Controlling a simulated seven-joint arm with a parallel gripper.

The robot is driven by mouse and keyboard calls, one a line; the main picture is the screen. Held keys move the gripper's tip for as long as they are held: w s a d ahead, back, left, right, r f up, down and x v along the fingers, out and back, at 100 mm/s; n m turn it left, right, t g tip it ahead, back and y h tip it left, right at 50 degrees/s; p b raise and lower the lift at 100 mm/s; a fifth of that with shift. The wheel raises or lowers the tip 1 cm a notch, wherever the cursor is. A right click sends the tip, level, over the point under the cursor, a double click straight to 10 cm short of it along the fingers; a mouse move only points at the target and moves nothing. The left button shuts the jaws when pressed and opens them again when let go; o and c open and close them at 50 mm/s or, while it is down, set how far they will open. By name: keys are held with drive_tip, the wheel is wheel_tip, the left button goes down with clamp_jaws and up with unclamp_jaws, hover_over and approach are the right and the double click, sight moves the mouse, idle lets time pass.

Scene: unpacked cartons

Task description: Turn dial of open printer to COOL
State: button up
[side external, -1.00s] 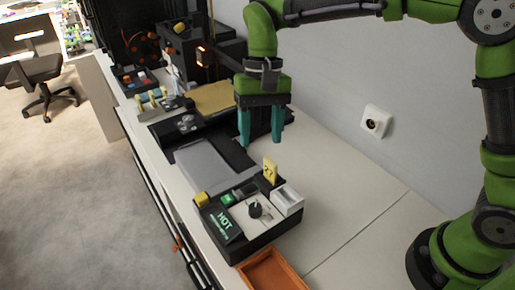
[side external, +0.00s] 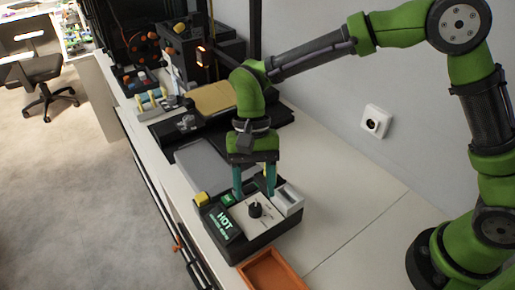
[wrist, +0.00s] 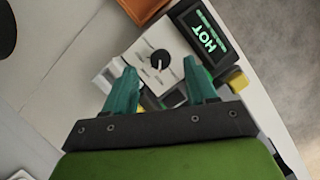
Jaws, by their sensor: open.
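The printer's black control box (side external: 257,234) sits at the front of the bench. A black dial (side external: 255,209) stands on its white panel; it also shows in the wrist view (wrist: 160,60), with a pointer line I cannot read a setting from. The box's display (side external: 224,222) reads HOT in green; it also shows in the wrist view (wrist: 205,35). My gripper (side external: 254,188) is open and empty, just behind and above the dial. In the wrist view its teal fingertips (wrist: 161,80) point toward the panel, apart from the dial.
An orange tray (side external: 272,271) lies in front of the box. A white block (side external: 288,199) and a yellow knob (side external: 202,199) flank the panel. The grey printer bed (side external: 205,165) lies behind. The bench to the right is clear up to the wall.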

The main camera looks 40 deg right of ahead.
sight(255, 208)
drive_tip(key=shift+x, duration=2.1)
drive_tip(key=shift+c, duration=0.3)
clamp_jaws()
